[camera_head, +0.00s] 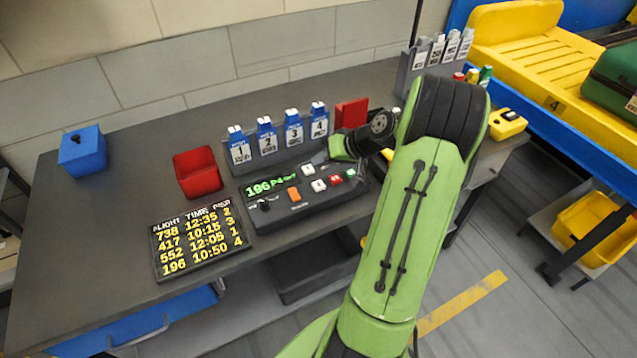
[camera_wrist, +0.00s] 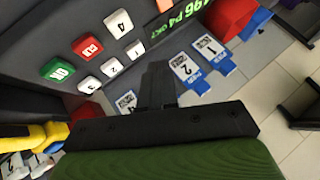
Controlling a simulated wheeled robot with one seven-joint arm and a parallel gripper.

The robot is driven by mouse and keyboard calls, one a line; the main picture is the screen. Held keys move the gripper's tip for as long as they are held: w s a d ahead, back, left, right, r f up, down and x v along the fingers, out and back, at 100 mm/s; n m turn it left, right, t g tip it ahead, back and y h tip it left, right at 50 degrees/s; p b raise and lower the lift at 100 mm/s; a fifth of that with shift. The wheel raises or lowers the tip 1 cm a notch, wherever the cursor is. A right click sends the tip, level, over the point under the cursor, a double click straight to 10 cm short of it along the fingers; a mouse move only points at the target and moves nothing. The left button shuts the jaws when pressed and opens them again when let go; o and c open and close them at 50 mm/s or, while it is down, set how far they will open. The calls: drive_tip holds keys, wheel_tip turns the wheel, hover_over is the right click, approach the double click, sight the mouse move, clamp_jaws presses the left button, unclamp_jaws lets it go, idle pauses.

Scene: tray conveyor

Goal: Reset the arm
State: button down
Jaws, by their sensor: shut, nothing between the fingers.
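My green arm (camera_head: 412,220) reaches up from the bottom of the head view and bends over at a black joint. In the wrist view my gripper's dark fingers (camera_wrist: 158,85) are together and empty. They point toward the panel, between the white keys and the blue numbered tags. The console screen (camera_head: 268,186) shows green text reading 196 P4 and more. Its green key (camera_wrist: 57,70), red key (camera_wrist: 87,46) and several white keys show in the wrist view.
Blue numbered tags (camera_head: 267,135) stand in a rack behind the console. A red bin (camera_head: 198,172), a blue box (camera_head: 82,150) and a flight board (camera_head: 199,240) are on the desk (camera_head: 110,210). A yellow tray (camera_head: 535,60) and a green case (camera_head: 612,85) are at right.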

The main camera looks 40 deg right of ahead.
idle(0.4)
drive_tip(key=s+a+r+n+g+h+p, duration=0.1)
drive_tip(key=a+r+n+g, duration=0.1)
drive_tip(key=a+r, duration=0.5)
drive_tip(key=s+a+r+n+g+p, duration=0.15)
drive_tip(key=a+r, duration=0.25)
drive_tip(key=a, duration=0.7)
drive_tip(key=s+a+r+n+h, duration=0.1)
drive_tip(key=s+a, duration=0.3)
drive_tip(key=s, duration=0.4)
drive_tip(key=s+a+r+h, duration=0.1)
drive_tip(key=s+a+r, duration=0.3)
drive_tip(key=s, duration=0.4)
drive_tip(key=shift+s+a+n+p, duration=0.35)
drive_tip(key=shift+p, duration=0.1)
